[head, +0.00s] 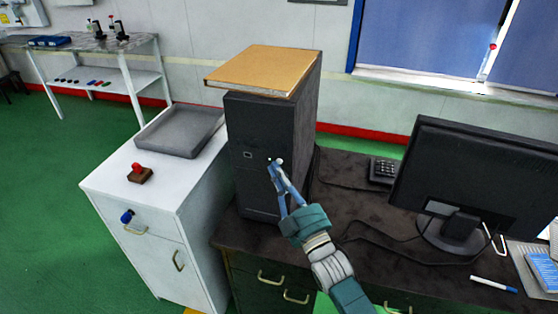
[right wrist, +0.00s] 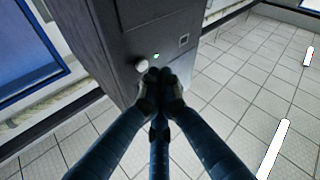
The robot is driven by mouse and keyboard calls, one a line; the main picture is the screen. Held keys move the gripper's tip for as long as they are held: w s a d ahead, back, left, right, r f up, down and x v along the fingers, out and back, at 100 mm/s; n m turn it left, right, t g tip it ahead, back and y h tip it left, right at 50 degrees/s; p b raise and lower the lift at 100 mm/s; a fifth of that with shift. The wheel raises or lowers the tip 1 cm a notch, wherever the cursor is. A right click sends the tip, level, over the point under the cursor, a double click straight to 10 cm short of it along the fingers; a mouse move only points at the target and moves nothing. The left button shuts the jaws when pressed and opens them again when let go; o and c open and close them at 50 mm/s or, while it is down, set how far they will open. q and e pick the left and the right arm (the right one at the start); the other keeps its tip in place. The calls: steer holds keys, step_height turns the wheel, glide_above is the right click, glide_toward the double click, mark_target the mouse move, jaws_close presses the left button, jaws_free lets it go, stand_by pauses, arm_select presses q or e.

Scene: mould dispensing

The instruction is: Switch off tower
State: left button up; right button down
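The black computer tower (head: 250,190) stands upright on the dark desk, with a small green light on its front in the head view. In the right wrist view the tower (right wrist: 112,40) shows a round light-coloured button (right wrist: 141,65), a lit green light (right wrist: 156,56) and a small square port (right wrist: 183,41). My right gripper (head: 275,168) is at the tower's front, its fingertips just by the button. In the right wrist view the fingers of the right gripper (right wrist: 160,78) are together with nothing between them; I cannot tell whether they touch the button. My left gripper is not in view.
A tan book (head: 264,70) lies on top of the tower. A white cabinet (head: 110,182) on the left bears a grey tray (head: 178,132) and a red-handled stamp (head: 139,173). A monitor (head: 475,180) and a phone (head: 383,170) stand on the desk at the right, with cables between.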

steer(key=shift+s, duration=0.15)
steer(key=s, duration=0.1)
steer(key=s+a+p, duration=0.1)
steer(key=s, duration=0.1)
steer(key=s+p, duration=0.1)
steer(key=shift+s+a, duration=0.3)
steer(key=shift+s, duration=0.1)
stand_by(0.7)
